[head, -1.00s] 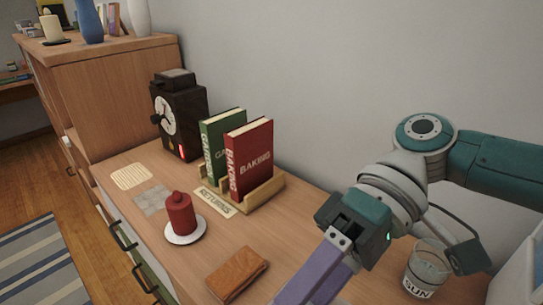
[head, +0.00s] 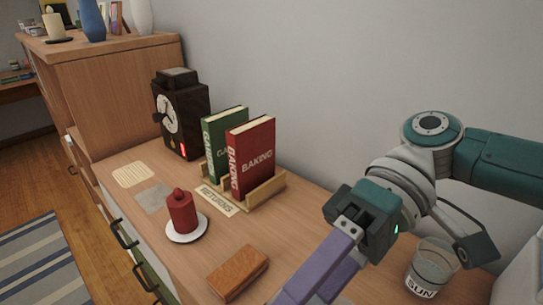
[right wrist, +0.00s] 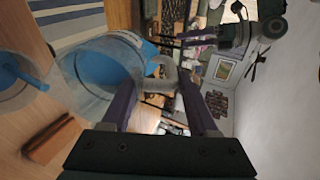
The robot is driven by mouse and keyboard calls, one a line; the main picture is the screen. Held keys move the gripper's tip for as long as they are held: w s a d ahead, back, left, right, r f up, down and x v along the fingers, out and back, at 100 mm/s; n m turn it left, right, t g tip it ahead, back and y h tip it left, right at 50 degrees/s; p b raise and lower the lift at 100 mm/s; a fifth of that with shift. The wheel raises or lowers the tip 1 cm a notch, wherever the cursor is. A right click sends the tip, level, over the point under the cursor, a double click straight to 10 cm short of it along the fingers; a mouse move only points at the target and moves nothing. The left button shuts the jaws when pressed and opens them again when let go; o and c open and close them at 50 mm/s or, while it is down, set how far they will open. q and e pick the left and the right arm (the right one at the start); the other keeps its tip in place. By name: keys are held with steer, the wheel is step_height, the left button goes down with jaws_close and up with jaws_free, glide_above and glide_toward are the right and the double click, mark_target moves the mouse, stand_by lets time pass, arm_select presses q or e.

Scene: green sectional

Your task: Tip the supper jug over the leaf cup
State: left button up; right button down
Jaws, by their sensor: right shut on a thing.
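My right gripper (head: 312,282) comes in from the right in the head view, its purple fingers running down past the bottom edge. In the right wrist view, the right gripper (right wrist: 158,88) is shut on the pale looped handle of a clear jug (right wrist: 82,72). The jug is tilted and holds blue liquid. A clear cup (right wrist: 12,98) with blue in it is at the left edge, cut off by the frame. A blue streak lies between the jug's mouth and this cup. I see no leaf mark on the cup. The head view shows neither.
A glass marked SUN (head: 427,268) stands right of my right gripper. A brown block (head: 238,273), a red candle on a white saucer (head: 186,236), a bookstand (head: 262,194) with two books and a dark clock (head: 181,115) stand on the wooden top. A wall is behind.

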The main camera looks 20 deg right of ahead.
stand_by(0.3)
steer(key=shift+d, duration=0.1)
steer(key=shift+r, duration=0.15)
steer(key=shift+d+y+b, duration=0.1)
steer(key=shift+y+b, duration=0.2)
steer(key=shift+r, duration=0.1)
stand_by(0.4)
